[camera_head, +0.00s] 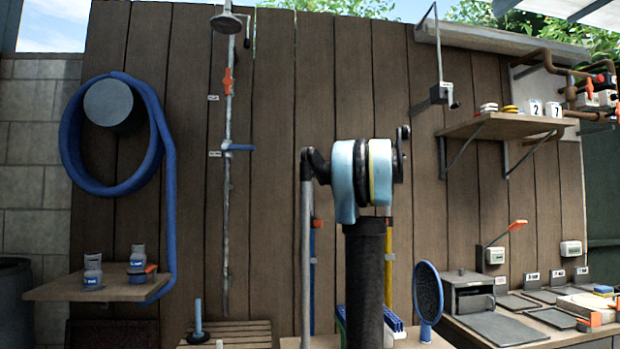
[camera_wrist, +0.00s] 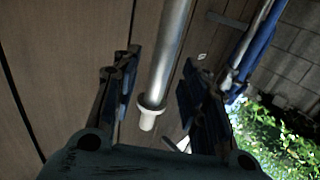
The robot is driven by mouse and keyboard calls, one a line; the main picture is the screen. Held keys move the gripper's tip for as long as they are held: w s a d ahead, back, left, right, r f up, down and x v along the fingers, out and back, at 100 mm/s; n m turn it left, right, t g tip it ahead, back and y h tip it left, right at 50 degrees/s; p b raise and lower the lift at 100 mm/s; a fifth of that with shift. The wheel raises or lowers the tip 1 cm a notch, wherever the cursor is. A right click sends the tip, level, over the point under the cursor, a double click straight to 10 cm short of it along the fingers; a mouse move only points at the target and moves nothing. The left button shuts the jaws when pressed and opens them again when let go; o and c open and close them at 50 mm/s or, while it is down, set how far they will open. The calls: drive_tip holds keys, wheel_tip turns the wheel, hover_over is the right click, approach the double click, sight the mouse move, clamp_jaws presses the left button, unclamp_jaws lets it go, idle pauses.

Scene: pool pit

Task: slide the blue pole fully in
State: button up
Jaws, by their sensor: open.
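The blue pole (camera_head: 313,268) stands upright against the plank wall in the camera_head view, with an orange clamp (camera_head: 316,223) at its upper end. The fingers are open, one on each side of the tube, with gaps visible. My gripper is hidden in the camera_head view.
A yellow pole (camera_head: 388,255) stands to the right behind my arm. A shower pipe (camera_head: 227,180) and a coiled blue hose (camera_head: 165,180) are on the wall at left. A shelf (camera_head: 510,125) juts out above.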

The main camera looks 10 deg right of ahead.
drive_tip(key=shift+x, duration=2)
clamp_jaws()
drive_tip(key=shift+f, duration=0.1)
